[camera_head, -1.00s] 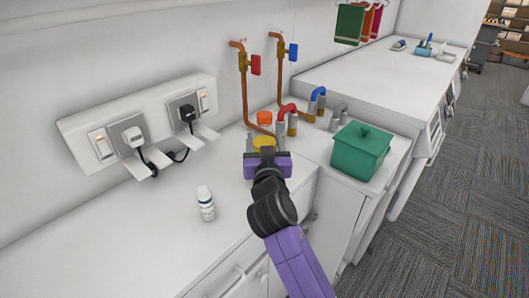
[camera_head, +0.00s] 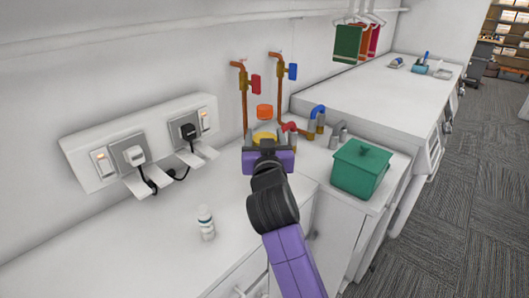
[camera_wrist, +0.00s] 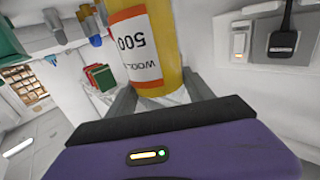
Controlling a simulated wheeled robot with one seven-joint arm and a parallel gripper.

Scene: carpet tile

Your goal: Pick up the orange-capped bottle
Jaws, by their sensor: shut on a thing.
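The orange-capped bottle (camera_head: 264,112) is yellow, upright, near the copper pipes at the wall in the head view. My purple gripper (camera_head: 265,145) is shut on the bottle, one grey finger on each side; the fingers also show in the wrist view (camera_wrist: 160,98). The bottle's base is hidden behind my gripper in the head view.
A small white bottle (camera_head: 206,222) stands on the counter at front left. A teal lidded box (camera_head: 362,170) stands to the right. Copper pipes with red and blue valves (camera_head: 255,85) and taps (camera_head: 318,118) are close by. Outlets with plugs (camera_head: 135,156) are on the left wall.

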